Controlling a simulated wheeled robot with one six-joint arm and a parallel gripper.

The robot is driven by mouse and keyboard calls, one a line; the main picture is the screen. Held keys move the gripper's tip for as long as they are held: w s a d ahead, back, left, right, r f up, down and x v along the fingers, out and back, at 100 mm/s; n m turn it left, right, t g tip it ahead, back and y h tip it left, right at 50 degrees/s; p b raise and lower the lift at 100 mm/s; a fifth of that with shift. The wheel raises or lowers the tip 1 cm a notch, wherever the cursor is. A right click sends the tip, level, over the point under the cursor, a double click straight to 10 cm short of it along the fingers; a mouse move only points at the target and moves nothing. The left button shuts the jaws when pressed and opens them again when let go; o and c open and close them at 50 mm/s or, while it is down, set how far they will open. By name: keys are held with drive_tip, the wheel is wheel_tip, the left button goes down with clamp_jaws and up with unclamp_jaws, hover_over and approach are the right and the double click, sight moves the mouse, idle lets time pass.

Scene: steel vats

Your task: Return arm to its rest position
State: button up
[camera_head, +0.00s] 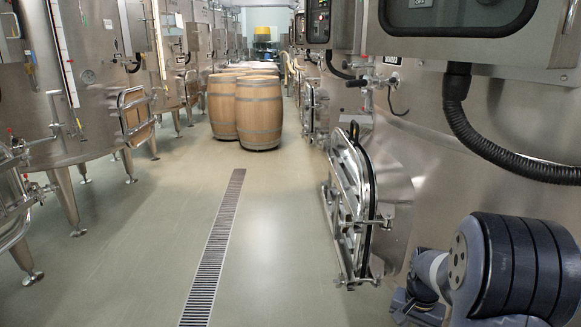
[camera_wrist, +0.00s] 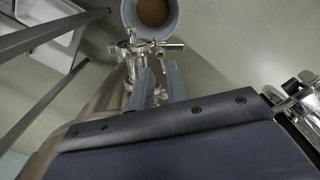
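My arm (camera_head: 510,265) shows at the lower right of the head view, folded close in front of the right-hand steel vat. Only its dark, ribbed joint and a pale link are visible there; my gripper is outside that view. In the wrist view, my gripper (camera_wrist: 159,72) has its two grey fingers apart with nothing seen held between them. A steel valve fitting (camera_wrist: 132,50) lies beside and beyond the left finger. I cannot tell whether they touch.
A grey-blue container with brown contents (camera_wrist: 173,22) sits beyond the fingers. An open oval hatch (camera_head: 350,195) juts from the right vat (camera_head: 435,130). Wooden barrels (camera_head: 259,112) stand ahead; vats (camera_head: 85,90) line the left. The floor around the drain (camera_head: 215,250) is clear.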

wheel_tip(320, 180, down, 6)
drive_tip(key=shift+s+r, duration=0.1)
drive_tip(key=shift+r, duration=0.05)
drive_tip(key=shift+r+n, duration=0.15)
drive_tip(key=shift+n, duration=0.15)
drive_tip(key=n, duration=0.5)
